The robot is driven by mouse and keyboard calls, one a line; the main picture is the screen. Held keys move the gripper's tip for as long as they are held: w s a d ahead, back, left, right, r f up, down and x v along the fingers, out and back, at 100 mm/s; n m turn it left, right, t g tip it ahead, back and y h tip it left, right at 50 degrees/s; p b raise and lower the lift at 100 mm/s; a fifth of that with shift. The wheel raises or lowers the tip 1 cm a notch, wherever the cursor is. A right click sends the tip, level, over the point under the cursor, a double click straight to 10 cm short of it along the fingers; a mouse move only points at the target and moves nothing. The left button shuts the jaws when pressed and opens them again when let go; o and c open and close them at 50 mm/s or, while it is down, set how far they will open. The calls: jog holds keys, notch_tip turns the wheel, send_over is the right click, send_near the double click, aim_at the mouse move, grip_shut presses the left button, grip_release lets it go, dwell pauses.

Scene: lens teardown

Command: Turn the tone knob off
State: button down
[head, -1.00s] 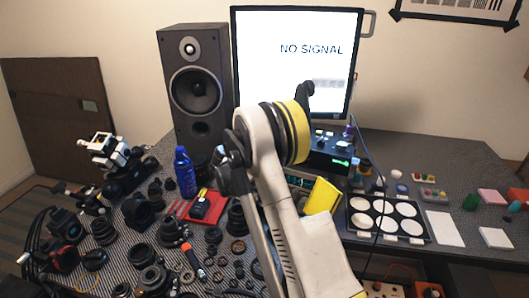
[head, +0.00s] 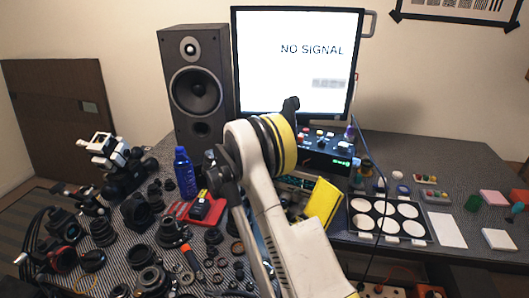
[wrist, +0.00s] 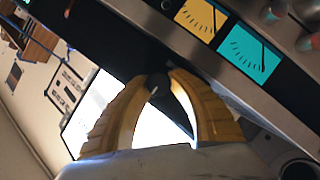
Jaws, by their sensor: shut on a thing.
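In the wrist view, my gripper (wrist: 158,77) has its two yellow ribbed fingers closed around a small dark round knob (wrist: 155,86) with a pale pointer mark. The knob is at the fingertips, and no label on it is readable. It sits by the dark face of an instrument with a metal edge (wrist: 238,88). In the head view, my arm hides the gripper and the knob. An instrument with a lit display (head: 297,182) shows partly behind the arm.
A black box with colored buttons and a green readout (head: 323,150) stands above that instrument. The wrist view shows a yellow meter (wrist: 201,18) and a teal meter (wrist: 248,54) nearby. A speaker (head: 195,85), a monitor (head: 295,60) and a blue bottle (head: 185,173) stand around; lens parts crowd the left.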

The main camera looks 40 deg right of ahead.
jog(key=c, duration=1.2)
grip_release()
jog(key=shift+o, duration=0.2)
jog(key=v, duration=1.2)
jog(key=shift+r, duration=0.15)
